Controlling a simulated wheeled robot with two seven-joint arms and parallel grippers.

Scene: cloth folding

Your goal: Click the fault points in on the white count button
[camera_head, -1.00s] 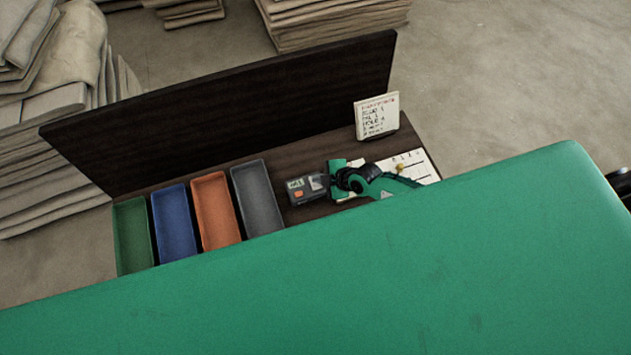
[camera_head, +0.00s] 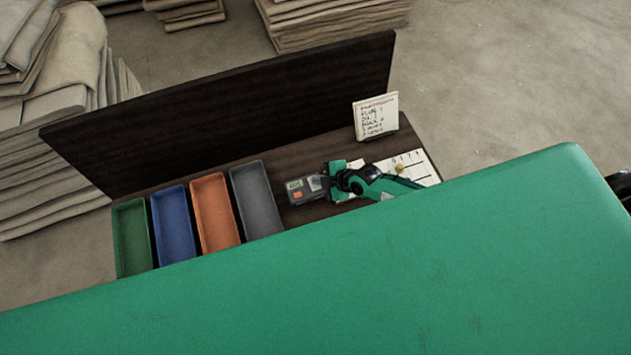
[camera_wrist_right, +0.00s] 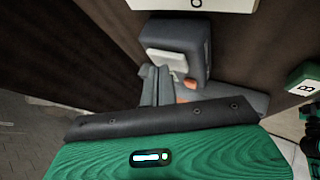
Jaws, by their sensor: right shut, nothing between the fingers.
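The grey counter (camera_head: 303,190) lies on the dark board, with a small display, an orange button and the white count button (camera_head: 316,183) at its right end. It also shows in the right wrist view (camera_wrist_right: 196,35), where a white button face (camera_wrist_right: 171,60) and a bit of orange are seen past my fingers. My right gripper (camera_head: 327,183) is shut and empty, close beside the counter's white-button end. Its grey fingers (camera_wrist_right: 154,85) look very near the counter; I cannot tell whether they touch it. The display digits are too small to read surely. My left gripper is out of view.
Green, blue, orange and grey trays (camera_head: 257,165) stand left of the counter. A handwritten card (camera_head: 376,117) stands at the back right. A marked white sheet (camera_head: 423,170) lies under my arm.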

